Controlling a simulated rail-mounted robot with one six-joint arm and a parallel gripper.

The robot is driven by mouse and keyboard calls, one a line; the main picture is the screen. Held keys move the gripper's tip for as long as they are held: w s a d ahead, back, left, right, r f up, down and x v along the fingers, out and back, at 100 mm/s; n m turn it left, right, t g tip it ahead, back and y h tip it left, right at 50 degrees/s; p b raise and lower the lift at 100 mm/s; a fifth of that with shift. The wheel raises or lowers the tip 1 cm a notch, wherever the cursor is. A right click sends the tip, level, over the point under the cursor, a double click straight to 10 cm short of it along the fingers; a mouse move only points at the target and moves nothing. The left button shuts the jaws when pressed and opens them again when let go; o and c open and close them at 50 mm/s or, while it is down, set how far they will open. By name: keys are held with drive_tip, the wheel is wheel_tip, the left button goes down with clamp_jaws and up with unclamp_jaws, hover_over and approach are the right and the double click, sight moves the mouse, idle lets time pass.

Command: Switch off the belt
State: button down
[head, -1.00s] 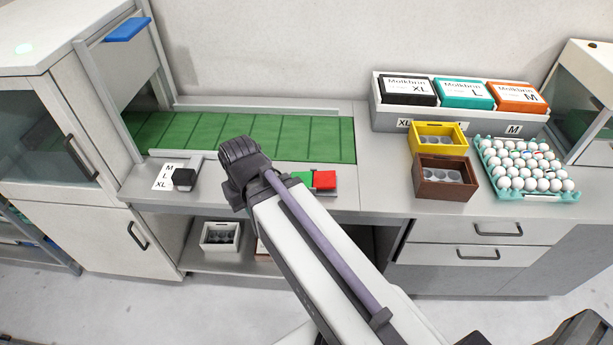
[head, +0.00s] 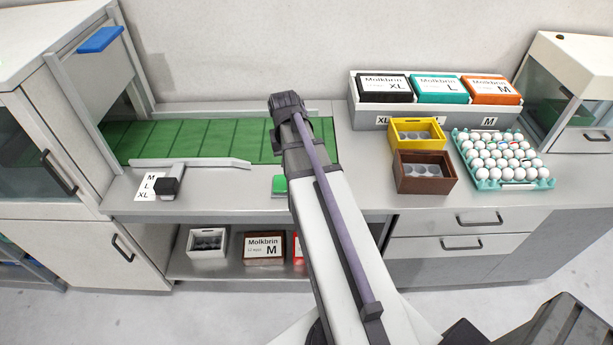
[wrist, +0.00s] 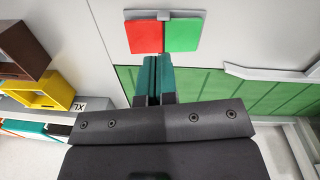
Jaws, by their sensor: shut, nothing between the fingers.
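The belt switch has a red button (wrist: 145,37) and a green button (wrist: 182,36) side by side, at the top of the wrist view. In the head view the green button (head: 280,186) shows at the counter's front; my arm hides the red one. My gripper (wrist: 154,62) is shut and empty. In the wrist view its fingertips appear just below the red button's lower edge, near the seam with the green one; I cannot tell the gap or any contact. The green belt (head: 190,140) lies behind the switch; whether it runs cannot be told.
A grey guide rail (head: 215,163) and a black-knobbed selector (head: 168,186) stand left of the switch. A yellow box (head: 418,134), a brown box (head: 425,172) and an egg tray (head: 500,184) stand to the right. The counter just right of my arm is clear.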

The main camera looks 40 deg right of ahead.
drive_tip(key=d, duration=0.1)
drive_tip(key=w+d+m, duration=0.1)
drive_tip(key=d, duration=0.1)
drive_tip(key=w+d+m, duration=0.1)
drive_tip(key=d, duration=0.1)
drive_tip(key=shift+w+d+r+h, duration=0.1)
drive_tip(key=shift+r+h, duration=0.05)
drive_tip(key=shift+h, duration=0.15)
drive_tip(key=f+b, duration=0.4)
drive_tip(key=d+f+b, duration=0.1)
drive_tip(key=f+b, duration=0.4)
drive_tip(key=s+f+b, duration=0.1)
drive_tip(key=f+b, duration=0.4)
drive_tip(key=shift+d+f, duration=0.1)
drive_tip(key=shift+d, duration=0.05)
